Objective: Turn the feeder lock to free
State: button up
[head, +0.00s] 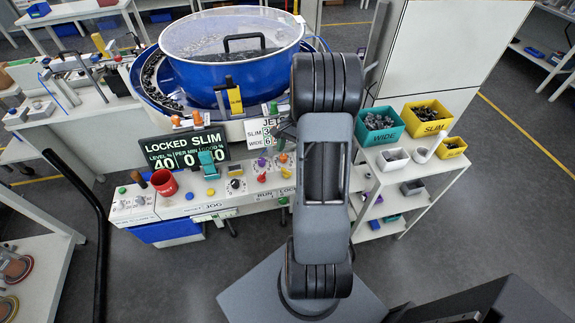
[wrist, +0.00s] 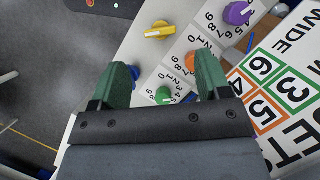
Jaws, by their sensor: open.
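The display (head: 185,148) on the console reads "LOCKED SLIM". I cannot tell for sure which control is the feeder lock; a small label by the knobs ends in what looks like "LOCK". My gripper (wrist: 165,78) is open and empty, its green fingers pointing at the control panel. Between and beyond the fingers are a green knob (wrist: 165,96), an orange knob (wrist: 190,62) and a yellow knob (wrist: 159,31). A blue knob (wrist: 135,72) is partly behind the left finger. In the head view my arm hides part of the panel.
The blue bowl feeder (head: 200,75) stands behind the console. A purple dial (wrist: 238,13) and the JETS sign (wrist: 275,90) are to the right in the wrist view. Part bins (head: 379,138) stand on the right shelf.

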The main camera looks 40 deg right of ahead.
aim_at(287, 170)
jog(key=x, duration=0.6)
jog(key=shift+a+f+p, duration=0.1)
jog(key=shift+f+p, duration=0.2)
jog(key=shift+c, duration=0.4)
jog(key=c, duration=0.8)
jog(key=shift+c, duration=0.2)
